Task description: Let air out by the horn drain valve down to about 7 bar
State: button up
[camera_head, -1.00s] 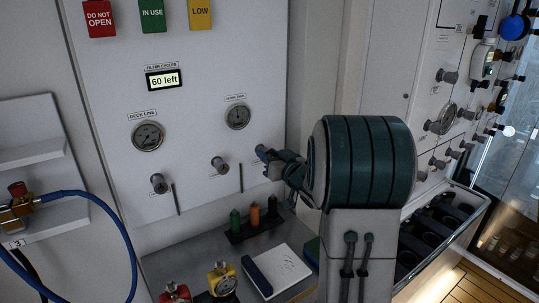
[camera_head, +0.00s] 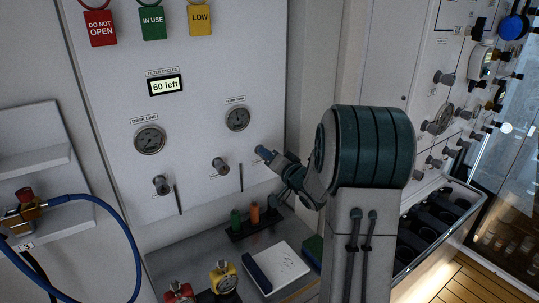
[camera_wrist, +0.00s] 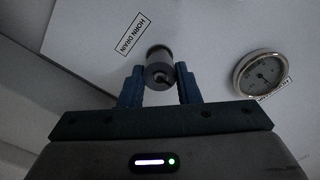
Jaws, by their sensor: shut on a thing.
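The horn drain valve shows in the wrist view as a round grey knob (camera_wrist: 158,70) beside a label reading HORN DRAIN (camera_wrist: 133,34). My gripper (camera_wrist: 159,78) has its two blue fingers shut on the sides of this knob. In the head view my gripper (camera_head: 264,153) is at the panel's right part, and it hides the knob. A round gauge (camera_head: 237,119) is on the panel above and left of my gripper. It also shows at the right of the wrist view (camera_wrist: 261,74). Its needle is too small to read surely.
Two other valve knobs, one (camera_head: 220,166) left of my gripper and one (camera_head: 161,185) under the deck line gauge (camera_head: 149,140), stick out of the panel.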

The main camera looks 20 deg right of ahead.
dwell(0.4)
jog(key=o, duration=1)
jog(key=shift+s, duration=0.15)
jog(key=s+d+b, duration=0.1)
jog(key=s, duration=0.8)
jog(key=s+d+b, duration=0.1)
jog(key=s, duration=0.3)
jog(key=shift+s+d+b, duration=0.15)
jog(key=shift+d+b, duration=0.15)
jog(key=shift+d, duration=0.05)
